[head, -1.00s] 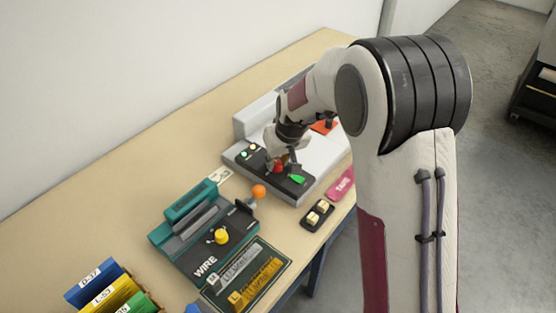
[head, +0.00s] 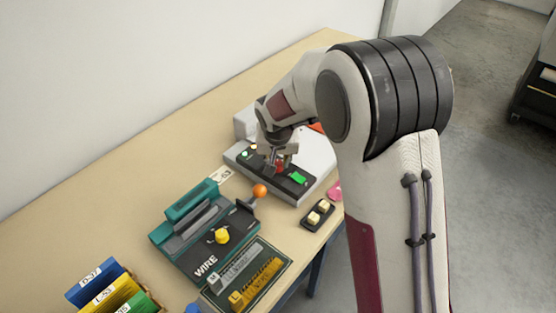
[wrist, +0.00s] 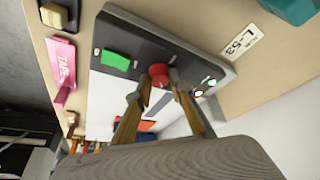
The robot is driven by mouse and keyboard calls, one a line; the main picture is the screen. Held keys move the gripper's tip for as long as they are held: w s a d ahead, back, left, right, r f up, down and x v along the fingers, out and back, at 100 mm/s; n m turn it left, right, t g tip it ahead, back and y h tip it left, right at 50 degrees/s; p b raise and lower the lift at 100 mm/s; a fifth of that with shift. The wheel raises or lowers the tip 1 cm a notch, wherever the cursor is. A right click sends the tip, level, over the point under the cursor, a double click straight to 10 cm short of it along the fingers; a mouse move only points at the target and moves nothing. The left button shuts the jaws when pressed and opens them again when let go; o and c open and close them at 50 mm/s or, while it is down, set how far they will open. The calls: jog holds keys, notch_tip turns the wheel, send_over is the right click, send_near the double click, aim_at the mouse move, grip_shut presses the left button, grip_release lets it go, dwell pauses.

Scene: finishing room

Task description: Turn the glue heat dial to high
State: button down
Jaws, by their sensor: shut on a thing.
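The glue machine (head: 316,153) is a pale grey unit with a dark control panel at its front. A red dial (wrist: 159,74) sits on the panel, between a green switch (wrist: 115,60) and small lit lamps (wrist: 210,84). My gripper (wrist: 160,84) is shut on the red dial, with a finger on each side of it. In the head view my gripper (head: 281,163) is over the panel and partly covers the dial. The green switch (head: 298,178) shows to its right. The dial's pointer and markings cannot be read.
A teal wire-binding machine (head: 203,233) with an orange-knobbed lever (head: 260,191) stands left of the glue machine.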

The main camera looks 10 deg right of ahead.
jog(key=shift+a+f+m+g+h, duration=0.1)
jog(key=shift+m+g+h, duration=0.35)
jog(key=shift+m, duration=1.15)
jog(key=shift+m+h, duration=0.35)
jog(key=shift+m, duration=0.15)
jog(key=c, duration=1.8)
grip_release()
jog(key=shift+r, duration=0.2)
jog(key=shift+s+a+r+t, duration=0.15)
jog(key=shift+r+t, duration=0.1)
jog(key=shift+r, duration=0.2)
jog(key=v, duration=1)
jog(key=shift+s+r, duration=0.1)
jog(key=shift+r, duration=0.25)
